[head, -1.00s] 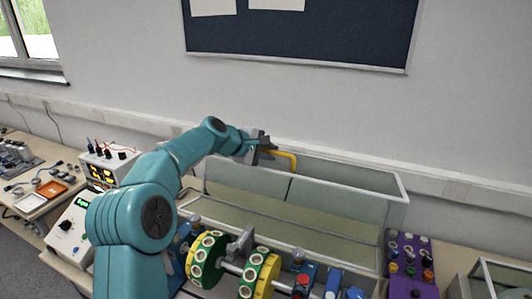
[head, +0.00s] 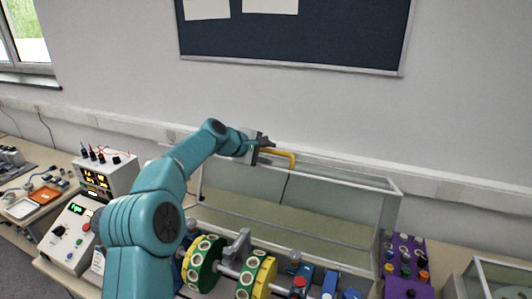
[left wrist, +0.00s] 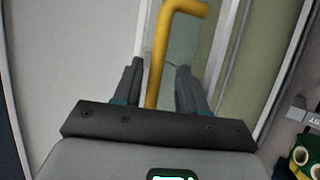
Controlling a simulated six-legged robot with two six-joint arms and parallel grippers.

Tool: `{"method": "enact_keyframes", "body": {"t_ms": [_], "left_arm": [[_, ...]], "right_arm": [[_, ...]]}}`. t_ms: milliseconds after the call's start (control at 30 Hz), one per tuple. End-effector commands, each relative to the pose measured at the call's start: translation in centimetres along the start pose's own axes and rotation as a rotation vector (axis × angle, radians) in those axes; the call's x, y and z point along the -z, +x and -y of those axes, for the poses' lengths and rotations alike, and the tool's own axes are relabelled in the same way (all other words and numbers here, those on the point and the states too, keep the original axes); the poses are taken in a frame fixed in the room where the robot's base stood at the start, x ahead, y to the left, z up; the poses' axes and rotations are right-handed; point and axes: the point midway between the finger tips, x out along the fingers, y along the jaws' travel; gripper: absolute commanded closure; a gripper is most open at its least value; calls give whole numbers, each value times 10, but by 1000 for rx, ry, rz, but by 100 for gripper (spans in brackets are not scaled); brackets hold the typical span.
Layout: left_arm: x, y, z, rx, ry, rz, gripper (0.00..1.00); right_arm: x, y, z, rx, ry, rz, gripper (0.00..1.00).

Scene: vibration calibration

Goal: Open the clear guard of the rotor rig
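The clear guard (head: 330,215) is a long glass-sided box with a pale frame. It stands tilted back behind the rotor rig, and the rotor is uncovered. The rotor's green disc (head: 203,264) and yellow-green disc (head: 257,277) sit on a shaft in front of it. A yellow handle (head: 284,153) is at the guard's upper edge, and it shows in the left wrist view (left wrist: 160,55). My left gripper (head: 266,143) is at this handle. In the left wrist view its fingers (left wrist: 158,75) stand either side of the handle with gaps visible. My right gripper is out of view.
A purple box with knobs (head: 405,265) stands right of the rig, and a glass-sided box (head: 490,280) is further right. Instrument boxes (head: 108,175) stand at left. The wall (head: 300,105) with a dark board is close behind the guard.

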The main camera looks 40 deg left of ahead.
Motion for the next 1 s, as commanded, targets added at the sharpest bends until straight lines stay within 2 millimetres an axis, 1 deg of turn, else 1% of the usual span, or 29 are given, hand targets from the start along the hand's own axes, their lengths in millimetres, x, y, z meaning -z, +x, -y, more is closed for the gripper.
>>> {"method": "enact_keyframes", "body": {"t_ms": [167,267,367,600,700,833,900,1000], "left_arm": [[0,-3,0,-1,0,0,59],[1,-15,1,-4,1,-2,59],[1,-36,2,-5,2,-2,59],[2,-102,2,-4,0,-4,59],[1,-125,2,-4,1,-3,59],[1,-148,1,-2,0,-1,59],[1,-156,1,-2,0,-1,59],[1,-162,1,-1,0,-1,59]], "right_arm": [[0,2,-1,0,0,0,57],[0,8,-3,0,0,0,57],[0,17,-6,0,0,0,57],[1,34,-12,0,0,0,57],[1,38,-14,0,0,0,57],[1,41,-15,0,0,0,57],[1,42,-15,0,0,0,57],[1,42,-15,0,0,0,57]]}}
